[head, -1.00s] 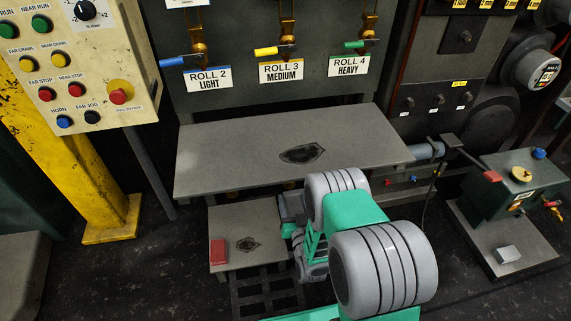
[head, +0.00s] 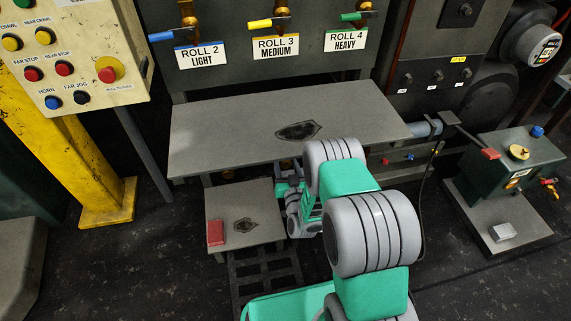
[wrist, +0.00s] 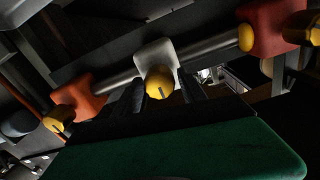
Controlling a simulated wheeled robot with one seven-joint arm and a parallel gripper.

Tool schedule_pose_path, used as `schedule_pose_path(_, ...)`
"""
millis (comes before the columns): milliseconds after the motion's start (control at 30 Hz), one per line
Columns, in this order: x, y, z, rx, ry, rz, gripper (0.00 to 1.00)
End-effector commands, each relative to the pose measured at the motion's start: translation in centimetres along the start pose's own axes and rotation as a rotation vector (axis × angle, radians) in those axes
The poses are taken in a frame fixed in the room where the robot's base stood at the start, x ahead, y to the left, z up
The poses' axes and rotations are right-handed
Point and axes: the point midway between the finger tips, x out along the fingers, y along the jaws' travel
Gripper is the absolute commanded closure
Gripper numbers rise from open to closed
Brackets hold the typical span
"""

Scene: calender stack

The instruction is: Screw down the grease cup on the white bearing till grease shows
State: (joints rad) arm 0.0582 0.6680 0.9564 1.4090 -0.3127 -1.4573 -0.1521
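In the wrist view the white bearing (wrist: 156,54) sits mid-shaft with a yellow grease cup (wrist: 159,82) facing me; a dark slot mark shows on the cup. My gripper (wrist: 163,92) has two dark fingers apart, one on each side of the cup in the picture. I cannot tell whether they touch it. No grease can be made out.
On the same shaft, an orange bearing (wrist: 78,98) is left and a red bearing (wrist: 272,27) right, each with a yellow cup. A low step plate (head: 265,228) with a red block (head: 216,232) stands below the bench. A green pump box (head: 510,165) is right.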

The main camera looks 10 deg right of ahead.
Motion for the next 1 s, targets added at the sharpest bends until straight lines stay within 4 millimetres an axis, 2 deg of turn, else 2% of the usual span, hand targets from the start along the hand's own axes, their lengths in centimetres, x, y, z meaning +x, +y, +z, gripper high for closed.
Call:
schedule_pose_path(67,-0.01,-0.02,0.01,0.000,0.000,0.000,0.59)
schedule_pose_path(567,-0.03,-0.02,0.02,0.000,0.000,0.000,0.99)
schedule_pose_path(1000,-0.05,0.06,0.12,0.073,-0.002,0.001,1.00)
